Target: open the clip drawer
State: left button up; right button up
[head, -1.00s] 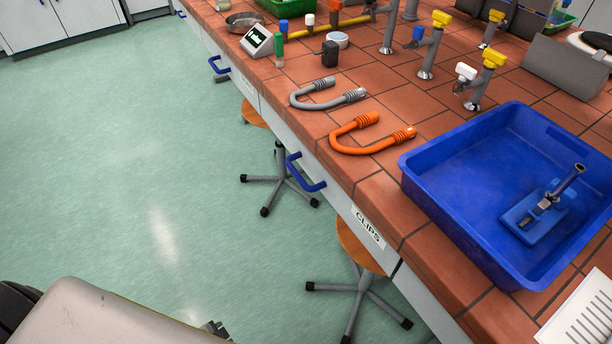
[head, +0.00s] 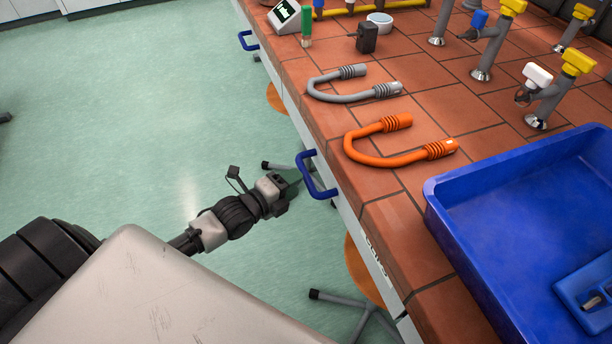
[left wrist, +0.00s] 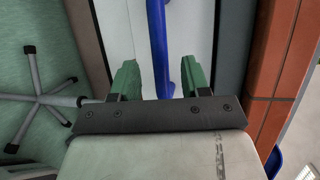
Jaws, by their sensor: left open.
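The clip drawer (head: 346,213) is in the bench side, with its front shut flush as far as I can see. Its label is seen at a steep angle and is partly readable. Its blue bar handle (head: 315,176) sticks out toward the floor side. My left gripper (head: 288,188) is just left of this handle. In the left wrist view my left gripper (left wrist: 160,80) has its two green fingers apart. The blue handle (left wrist: 158,40) shows between and beyond them, with one bend near the right finger. I cannot tell whether they touch. My right gripper is out of view.
A blue tray (head: 470,240) stands on the tiled bench top at right. Orange (head: 380,160) and grey (head: 340,97) hoses lie near the bench edge. Another blue handle (head: 247,40) is farther along. A stool (head: 365,275) stands under the bench.

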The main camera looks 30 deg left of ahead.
pick_arm(q)
jog(key=x, duration=0.4)
jog(key=shift+w+d+f, duration=0.1)
jog(key=shift+w+f, duration=0.05)
jog(key=shift+w, duration=0.25)
grip_shut()
